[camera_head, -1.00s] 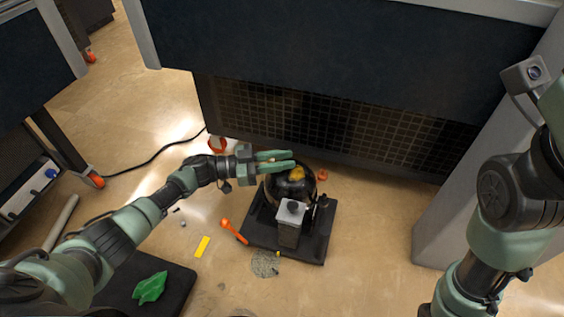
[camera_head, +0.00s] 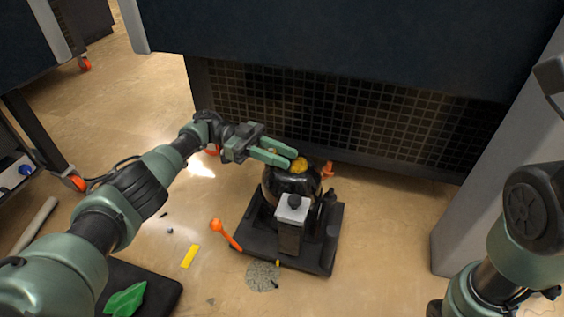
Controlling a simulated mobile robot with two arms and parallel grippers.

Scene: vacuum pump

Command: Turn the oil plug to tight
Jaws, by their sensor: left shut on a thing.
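The vacuum pump (camera_head: 289,185) stands on a dark base plate (camera_head: 315,262) on the floor, with a round black body and a grey box-shaped part (camera_head: 291,212) in front. The yellow oil plug (camera_head: 300,165) sits on top of the black body. My left gripper (camera_head: 293,159) reaches in from the left with its green fingers at the plug, shut on it. The fingers hide part of the plug, and its turn angle cannot be told. My right arm shows at the right edge; its gripper is out of the picture.
An orange tool (camera_head: 226,234) lies against the base plate's left side. A green cloth-like thing (camera_head: 125,299) lies on a dark mat at the lower left. A dark bench with a grid panel (camera_head: 330,120) stands behind.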

